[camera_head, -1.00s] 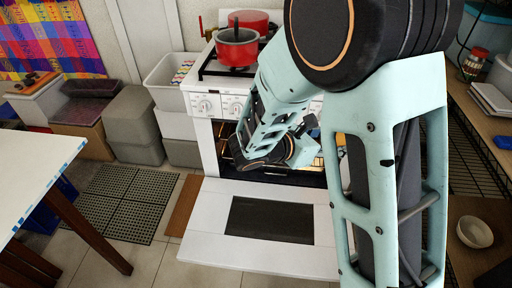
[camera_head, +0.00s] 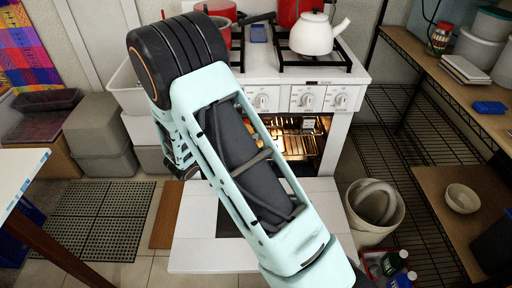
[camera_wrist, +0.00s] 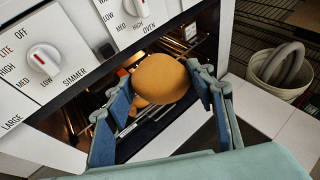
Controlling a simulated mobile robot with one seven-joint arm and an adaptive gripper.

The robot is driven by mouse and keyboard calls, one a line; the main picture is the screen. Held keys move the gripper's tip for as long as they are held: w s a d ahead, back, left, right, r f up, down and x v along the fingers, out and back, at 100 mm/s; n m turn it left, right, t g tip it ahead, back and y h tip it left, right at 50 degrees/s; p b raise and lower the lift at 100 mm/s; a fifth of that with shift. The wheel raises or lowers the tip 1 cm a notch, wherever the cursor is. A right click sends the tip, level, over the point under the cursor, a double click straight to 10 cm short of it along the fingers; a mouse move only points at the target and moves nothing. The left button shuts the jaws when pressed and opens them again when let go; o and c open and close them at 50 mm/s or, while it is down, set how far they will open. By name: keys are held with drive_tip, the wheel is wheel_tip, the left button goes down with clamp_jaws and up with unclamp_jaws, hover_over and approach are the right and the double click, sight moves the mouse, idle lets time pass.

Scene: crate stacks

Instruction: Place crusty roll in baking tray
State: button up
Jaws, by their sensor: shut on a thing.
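My gripper (camera_wrist: 160,110) is shut on a round golden-brown crusty roll (camera_wrist: 162,76), held between its two blue-padded fingers in the wrist view. The roll is in front of the open, lit oven (camera_wrist: 190,32). A second brown rounded shape (camera_wrist: 138,104) shows just below and behind the roll, partly hidden; I cannot tell if it is another roll. In the head view my arm hides the gripper and the roll. The oven interior (camera_head: 297,140) shows wire racks there. I cannot make out a baking tray for certain.
The oven door (camera_head: 195,245) is folded down in front of the white stove (camera_head: 345,92). A white kettle (camera_head: 313,36) stands on top. A white bin (camera_head: 372,232) is to the right, beside wire shelving. Grey crates (camera_head: 100,135) and a white table (camera_head: 18,178) are at left.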

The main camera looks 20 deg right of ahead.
drive_tip(key=w+d+f+n+t+y+b, duration=0.1)
drive_tip(key=w+d+f+b, duration=0.15)
drive_tip(key=f, duration=0.65)
drive_tip(key=w+d+f+b, duration=0.2)
drive_tip(key=d+f+b, duration=0.1)
drive_tip(key=f, duration=0.6)
drive_tip(key=w+d+f+n+t+y+b, duration=0.1)
drive_tip(key=w+d+f+b, duration=0.15)
drive_tip(key=f, duration=0.65)
drive_tip(key=w+d+b, duration=0.1)
drive_tip(key=w+d, duration=0.2)
drive_tip(key=w, duration=0.1)
drive_tip(key=w+d+b, duration=0.2)
drive_tip(key=w+d, duration=0.2)
drive_tip(key=w, duration=0.1)
drive_tip(key=w+d+b, duration=0.1)
drive_tip(key=w+d, duration=0.3)
drive_tip(key=shift+w+f, duration=0.15)
drive_tip(key=shift+w, duration=0.2)
drive_tip(key=shift+d+b, duration=0.15)
drive_tip(key=shift+b, duration=0.15)
drive_tip(key=shift+f+b, duration=0.7)
drive_tip(key=shift+f, duration=1)
drive_tip(key=shift+f, duration=0.1)
drive_tip(key=shift+f, duration=0.15)
drive_tip(key=o, duration=1.2)
drive_tip(key=shift+c, duration=0.2)
